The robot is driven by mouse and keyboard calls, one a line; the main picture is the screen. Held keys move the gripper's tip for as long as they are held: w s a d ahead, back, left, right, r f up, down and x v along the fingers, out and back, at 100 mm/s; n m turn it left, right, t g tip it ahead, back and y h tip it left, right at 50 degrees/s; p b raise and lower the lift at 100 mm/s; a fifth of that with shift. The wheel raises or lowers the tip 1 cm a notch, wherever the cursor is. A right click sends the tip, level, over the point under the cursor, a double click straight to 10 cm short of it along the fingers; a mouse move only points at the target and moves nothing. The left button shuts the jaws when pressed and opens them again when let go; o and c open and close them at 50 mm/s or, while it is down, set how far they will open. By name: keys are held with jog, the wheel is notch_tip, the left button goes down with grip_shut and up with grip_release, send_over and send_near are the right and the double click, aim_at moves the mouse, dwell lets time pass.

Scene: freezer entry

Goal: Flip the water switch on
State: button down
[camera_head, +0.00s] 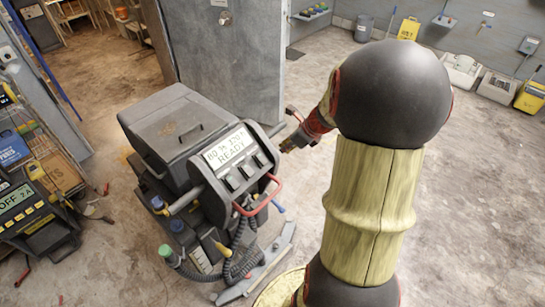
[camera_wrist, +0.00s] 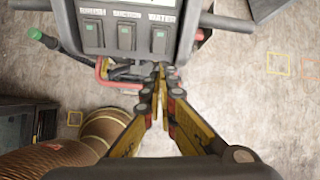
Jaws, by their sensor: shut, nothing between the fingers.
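My gripper (camera_head: 284,149) is to the right of the panel. In the wrist view my gripper (camera_wrist: 162,72) is shut and empty, with its tips just below the water switch; I cannot tell whether they touch the panel.
A red handle (camera_head: 262,200) curves below the panel, with coiled cables (camera_head: 240,245) beneath it. A grey door (camera_head: 225,60) is behind the machine. The floor at right is clear.

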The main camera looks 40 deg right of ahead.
aim_at(267, 161)
jog(key=shift+d+m, duration=0.1)
jog(key=shift+m, duration=0.9)
jog(key=b+x, duration=0.3)
jog(key=x, duration=1.1)
jog(key=shift+f+b, duration=0.1)
jog(key=shift+b, duration=0.45)
